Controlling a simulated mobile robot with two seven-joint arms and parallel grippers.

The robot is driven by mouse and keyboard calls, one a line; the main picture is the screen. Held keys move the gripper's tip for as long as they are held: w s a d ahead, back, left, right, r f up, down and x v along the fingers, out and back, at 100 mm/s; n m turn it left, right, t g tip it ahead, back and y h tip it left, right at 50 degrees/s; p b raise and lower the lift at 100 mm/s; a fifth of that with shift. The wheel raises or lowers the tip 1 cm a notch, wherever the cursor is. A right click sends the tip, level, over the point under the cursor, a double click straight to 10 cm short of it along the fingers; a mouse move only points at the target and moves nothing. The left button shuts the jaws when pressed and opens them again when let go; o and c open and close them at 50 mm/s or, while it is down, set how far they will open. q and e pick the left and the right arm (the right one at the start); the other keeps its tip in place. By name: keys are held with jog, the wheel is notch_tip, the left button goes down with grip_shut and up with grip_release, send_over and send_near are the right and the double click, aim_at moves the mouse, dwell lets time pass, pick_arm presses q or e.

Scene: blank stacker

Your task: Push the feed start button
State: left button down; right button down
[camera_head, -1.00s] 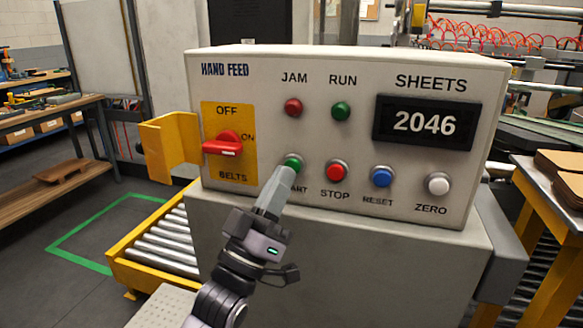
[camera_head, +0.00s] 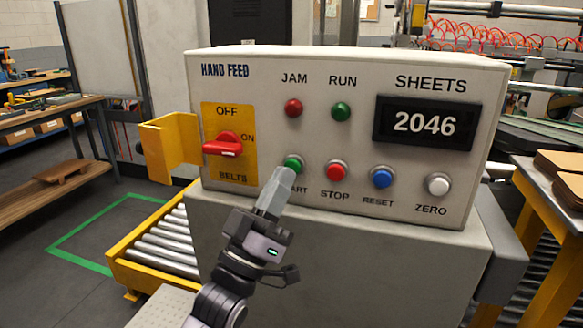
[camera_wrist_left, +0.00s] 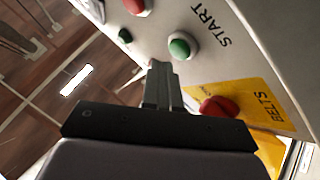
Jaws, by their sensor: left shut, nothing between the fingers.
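The green start button (camera_head: 293,163) sits at the left of the lower button row on the grey HAND FEED panel (camera_head: 340,235). My left gripper (camera_head: 284,172) is shut and empty. Its tips are just in front of and below the button in the head view and cover part of the START label. In the left wrist view the green button (camera_wrist_left: 182,46) shows whole, ahead of the shut fingers (camera_wrist_left: 158,70), and a gap seems to lie between them. The right gripper is not in view.
The red STOP button (camera_head: 337,172), blue RESET button (camera_head: 381,177) and white ZERO button (camera_head: 438,184) lie to the right. The red belts switch (camera_head: 222,146) and a yellow guard (camera_head: 170,146) are to the left. The counter (camera_head: 424,123) reads 2046.

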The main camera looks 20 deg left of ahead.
pick_arm(q)
jog(key=shift+w, duration=0.1)
dwell(0.7)
jog(key=shift+w, duration=0.3)
